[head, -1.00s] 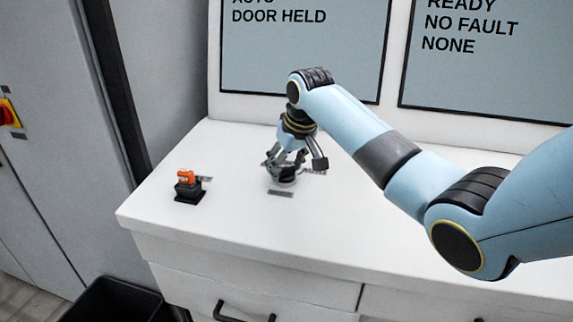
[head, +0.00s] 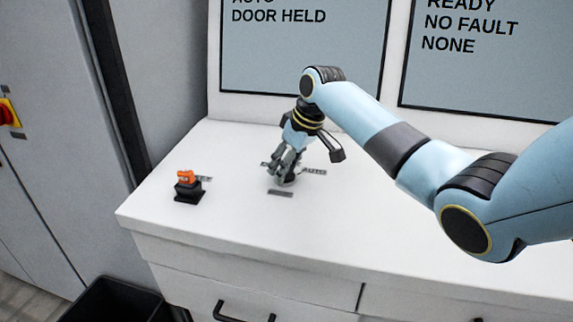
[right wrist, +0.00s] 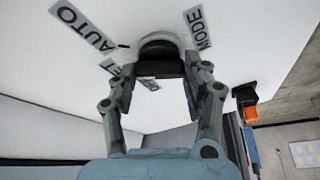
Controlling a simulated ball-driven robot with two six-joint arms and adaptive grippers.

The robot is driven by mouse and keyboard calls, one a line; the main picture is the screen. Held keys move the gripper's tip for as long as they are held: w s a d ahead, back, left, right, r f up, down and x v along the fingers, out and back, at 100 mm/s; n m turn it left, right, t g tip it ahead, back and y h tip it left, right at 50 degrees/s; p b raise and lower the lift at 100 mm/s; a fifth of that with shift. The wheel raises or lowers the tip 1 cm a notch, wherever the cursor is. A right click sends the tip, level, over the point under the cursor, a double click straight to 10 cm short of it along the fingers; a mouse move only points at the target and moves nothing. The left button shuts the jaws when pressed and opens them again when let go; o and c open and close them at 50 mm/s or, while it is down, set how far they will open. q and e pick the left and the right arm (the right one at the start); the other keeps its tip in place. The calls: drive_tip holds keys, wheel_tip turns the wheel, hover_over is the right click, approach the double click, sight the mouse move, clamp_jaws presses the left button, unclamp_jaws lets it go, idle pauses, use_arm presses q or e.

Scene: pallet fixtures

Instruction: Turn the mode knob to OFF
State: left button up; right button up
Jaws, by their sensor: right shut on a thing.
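The mode knob (right wrist: 158,68) is a dark knob on a round pale base (head: 284,183), which stands on the white console top; the fingers hide most of the knob in the head view. My right gripper (head: 282,171) reaches down over it, and the fingers are shut on the knob from both sides. In the right wrist view the fingertips (right wrist: 164,78) sit at the knob's sides. A MODE label (right wrist: 197,27) and an AUTO label (right wrist: 85,27) lie around the base. Another label is partly hidden by a finger. The knob's pointer is not clear. My left gripper is not in view.
An orange switch on a black block (head: 188,190) stands left of the knob. Two grey display panels (head: 305,50) stand behind, one reading DOOR HELD. A black bin (head: 115,300) is on the floor at lower left. The console front right is clear.

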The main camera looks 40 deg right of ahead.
drive_tip(key=n+y, duration=0.1)
drive_tip(key=n, duration=0.2)
drive_tip(key=shift+d+n, duration=0.1)
drive_tip(key=shift+n, duration=0.3)
drive_tip(key=n+g+y+b, duration=0.1)
drive_tip(key=n, duration=0.1)
drive_tip(key=shift+w+n, duration=0.1)
drive_tip(key=shift+n, duration=0.2)
drive_tip(key=n+g+y+b, duration=0.1)
drive_tip(key=n+b, duration=0.1)
drive_tip(key=n, duration=0.1)
drive_tip(key=shift+f+n, duration=0.1)
drive_tip(key=shift+n, duration=0.2)
drive_tip(key=shift+w+n+g+b, duration=0.1)
drive_tip(key=shift+n+g+b, duration=0.8)
drive_tip(key=shift+n+b, duration=0.8)
drive_tip(key=shift+n, duration=0.3)
drive_tip(key=o, duration=1.2)
drive_tip(key=shift+c, duration=0.2)
